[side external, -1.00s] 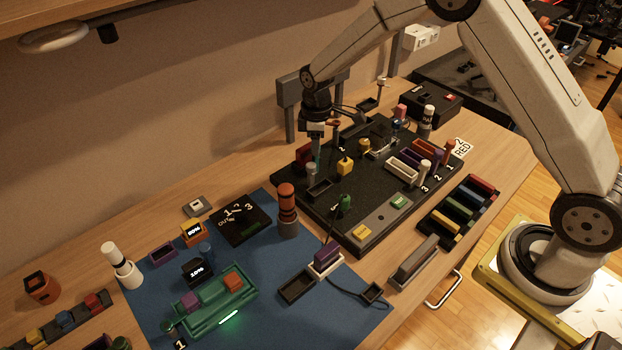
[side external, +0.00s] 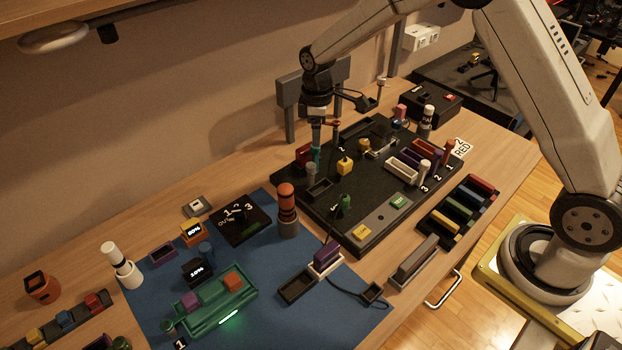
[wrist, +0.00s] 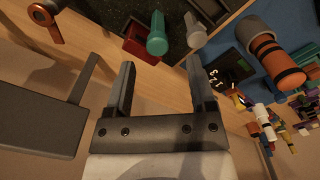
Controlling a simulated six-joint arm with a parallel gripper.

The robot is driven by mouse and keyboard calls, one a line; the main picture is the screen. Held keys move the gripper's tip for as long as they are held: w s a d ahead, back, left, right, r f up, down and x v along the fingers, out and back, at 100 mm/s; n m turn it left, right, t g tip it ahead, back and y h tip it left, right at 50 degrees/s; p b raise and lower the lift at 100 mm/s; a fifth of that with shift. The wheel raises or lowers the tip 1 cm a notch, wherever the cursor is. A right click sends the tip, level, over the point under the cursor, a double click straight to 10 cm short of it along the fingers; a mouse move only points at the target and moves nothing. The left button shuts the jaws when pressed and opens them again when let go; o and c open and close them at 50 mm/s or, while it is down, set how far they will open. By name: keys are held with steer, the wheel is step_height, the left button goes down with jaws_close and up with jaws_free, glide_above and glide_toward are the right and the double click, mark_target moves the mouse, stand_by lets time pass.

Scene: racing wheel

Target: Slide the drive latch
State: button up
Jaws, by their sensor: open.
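My gripper (side external: 318,132) hangs above the back left corner of the black board (side external: 330,222), its fingers small in the side external view. In the wrist view my gripper (wrist: 160,65) is open, with nothing between its two dark fingers. A teal cylinder (wrist: 157,36) stands beside a red open box (wrist: 143,44), just beyond the fingertips. A grey cylinder (wrist: 195,32) is to their right. In the side external view the red box (side external: 304,155) and the grey cylinder (side external: 311,174) are at the board's left edge. I cannot tell which part is the drive latch.
Several pegs, a yellow block (side external: 345,166) and coloured trays crowd the board. An orange-topped dark cylinder (side external: 287,212) stands at its left, near a black dial panel (side external: 240,220). A dark upright panel (side external: 333,80) stands behind. Bare wood lies between the board and the wall.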

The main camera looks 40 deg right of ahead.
steer(key=shift+r, duration=1.9)
steer(key=shift+s, duration=0.15)
steer(key=shift+s, duration=0.2)
steer(key=s+m+t, duration=0.2)
steer(key=s+m, duration=0.7)
steer(key=s, duration=1.3)
steer(key=shift+s+d+r+t, duration=0.15)
steer(key=shift+d+r+t, duration=0.1)
steer(key=shift+t, duration=0.05)
